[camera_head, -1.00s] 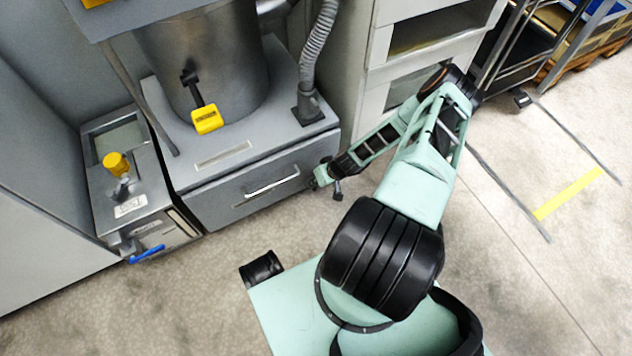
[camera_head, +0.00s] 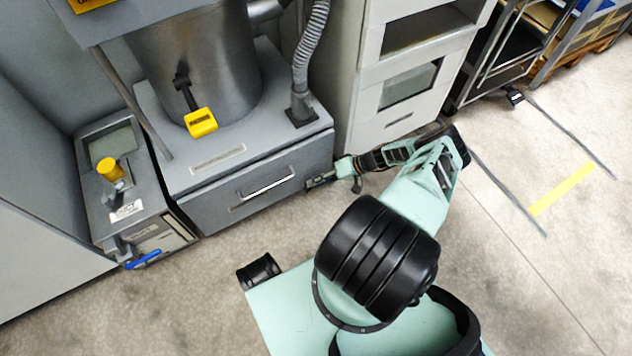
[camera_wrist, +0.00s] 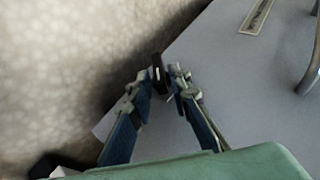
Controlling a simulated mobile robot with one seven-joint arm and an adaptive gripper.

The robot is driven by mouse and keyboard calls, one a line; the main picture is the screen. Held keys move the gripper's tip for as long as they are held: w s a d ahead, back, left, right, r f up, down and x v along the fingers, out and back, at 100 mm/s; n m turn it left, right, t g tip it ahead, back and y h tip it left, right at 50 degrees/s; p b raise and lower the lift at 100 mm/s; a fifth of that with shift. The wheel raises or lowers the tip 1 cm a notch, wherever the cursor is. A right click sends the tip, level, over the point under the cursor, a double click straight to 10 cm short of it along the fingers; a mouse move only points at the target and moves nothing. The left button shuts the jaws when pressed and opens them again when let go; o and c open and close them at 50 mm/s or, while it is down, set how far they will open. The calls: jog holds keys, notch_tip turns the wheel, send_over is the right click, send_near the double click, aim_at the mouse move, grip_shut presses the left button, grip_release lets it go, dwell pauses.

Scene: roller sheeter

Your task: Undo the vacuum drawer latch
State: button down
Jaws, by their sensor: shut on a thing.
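The drawer (camera_head: 215,206) is a grey front with a bar handle (camera_head: 266,187), under the steel drum in the head view. It looks closed. In the wrist view its grey face (camera_wrist: 240,85) fills the right side, with the handle (camera_wrist: 313,70) at the right edge. A small dark latch (camera_wrist: 157,68) with a pale mark stands at the edge of the face. My gripper (camera_wrist: 159,85) has its fingertips on either side of this latch, shut on it. In the head view my gripper (camera_head: 318,181) is at the drawer's right end, and the latch cannot be made out.
A pale cabinet (camera_head: 400,115) stands close behind my forearm. A grey unit with a yellow knob (camera_head: 109,168) and a blue lever (camera_head: 143,260) is left of the drawer. A ribbed hose (camera_head: 308,50) rises above.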

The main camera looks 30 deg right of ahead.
jog(key=shift+w+f+y, duration=0.15)
jog(key=shift+w+y, duration=0.05)
jog(key=shift+y, duration=0.3)
dwell(0.4)
jog(key=c, duration=2)
grip_release()
jog(key=shift+s, duration=0.1)
jog(key=v, duration=1.2)
jog(key=shift+f, duration=0.1)
